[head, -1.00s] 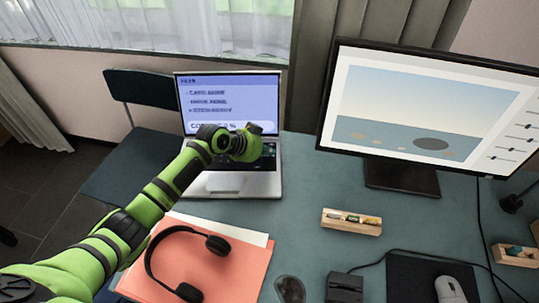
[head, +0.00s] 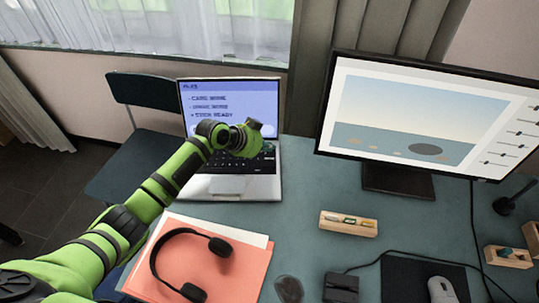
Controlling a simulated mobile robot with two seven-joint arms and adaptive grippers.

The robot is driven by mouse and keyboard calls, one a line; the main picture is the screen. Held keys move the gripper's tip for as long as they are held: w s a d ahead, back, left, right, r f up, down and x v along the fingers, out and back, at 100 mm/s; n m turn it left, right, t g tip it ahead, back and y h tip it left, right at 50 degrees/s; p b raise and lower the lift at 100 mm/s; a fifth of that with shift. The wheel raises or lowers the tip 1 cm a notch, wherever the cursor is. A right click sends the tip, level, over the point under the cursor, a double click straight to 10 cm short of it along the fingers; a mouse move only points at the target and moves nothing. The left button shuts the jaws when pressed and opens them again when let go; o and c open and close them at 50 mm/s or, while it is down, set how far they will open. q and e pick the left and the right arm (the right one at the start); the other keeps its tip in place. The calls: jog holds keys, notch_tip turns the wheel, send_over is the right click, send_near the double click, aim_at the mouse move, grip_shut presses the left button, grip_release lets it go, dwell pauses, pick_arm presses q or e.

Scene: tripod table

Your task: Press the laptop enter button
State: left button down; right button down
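The open silver laptop (head: 259,186) stands at the back left of the table. Its lit screen (head: 240,98) shows a list of text lines. My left arm reaches in from the lower left, and its wrist and gripper (head: 262,135) hang over the right part of the black keyboard (head: 262,162). The gripper's fingers are mostly hidden behind the wrist, so I cannot tell whether they are open or touch a key. The enter key cannot be made out. My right gripper is not in view.
A large monitor (head: 410,120) stands to the right. Black headphones (head: 157,262) lie on an orange folder (head: 247,272) in front of the laptop. A wooden tray (head: 348,224), a black box (head: 341,287) and a mouse (head: 441,290) are on the teal table (head: 300,190).

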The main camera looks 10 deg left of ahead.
pick_arm(q)
notch_tip(320, 180, up, 3)
jog(key=shift+f+p, duration=0.1)
jog(key=shift+p, duration=0.8)
jog(key=shift+f, duration=0.1)
